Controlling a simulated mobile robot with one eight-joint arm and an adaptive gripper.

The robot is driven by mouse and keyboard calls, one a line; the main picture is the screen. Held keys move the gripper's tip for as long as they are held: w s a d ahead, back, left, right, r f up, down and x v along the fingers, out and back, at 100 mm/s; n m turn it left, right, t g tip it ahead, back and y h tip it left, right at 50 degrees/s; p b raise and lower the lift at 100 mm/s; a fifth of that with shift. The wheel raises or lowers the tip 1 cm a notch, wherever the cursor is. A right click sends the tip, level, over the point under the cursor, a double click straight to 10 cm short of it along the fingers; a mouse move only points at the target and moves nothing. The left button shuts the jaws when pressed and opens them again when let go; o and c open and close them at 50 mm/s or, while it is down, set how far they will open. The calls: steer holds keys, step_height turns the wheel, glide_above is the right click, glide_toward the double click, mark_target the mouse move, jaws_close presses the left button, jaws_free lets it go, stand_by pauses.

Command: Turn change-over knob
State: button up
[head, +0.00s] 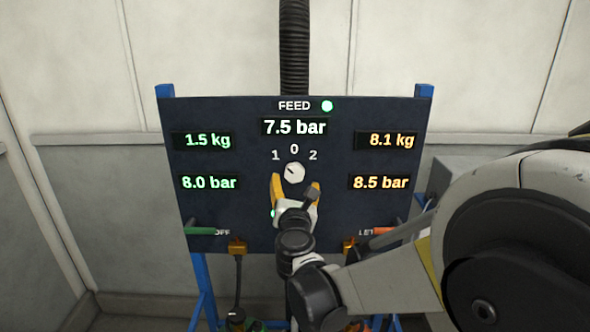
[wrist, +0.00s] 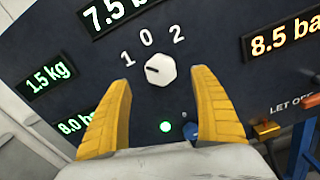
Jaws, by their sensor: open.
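The change-over knob (head: 295,172) is a white, many-sided knob on the dark panel, below the marks 1, 0 and 2. It also shows in the wrist view (wrist: 160,70), where its dark pointer line points left, roughly toward the 1. My gripper (head: 296,183) has yellow fingers and is open in front of the panel, just below the knob in the head view. In the wrist view the fingers (wrist: 162,80) stand wide to the left and right, with the knob between their tips. I see no finger touching the knob.
The panel (head: 240,150) reads FEED 7.5 bar with a green lamp (head: 327,106), 1.5 kg and 8.0 bar left, 8.1 kg and 8.5 bar right. A green handle (head: 200,231) and an orange-red handle (head: 384,231) stick out low on each side. A black hose (head: 294,45) rises behind.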

mark_target(295, 173)
steer(key=w, duration=0.8)
steer(key=shift+s, duration=0.1)
steer(key=c, duration=1.2)
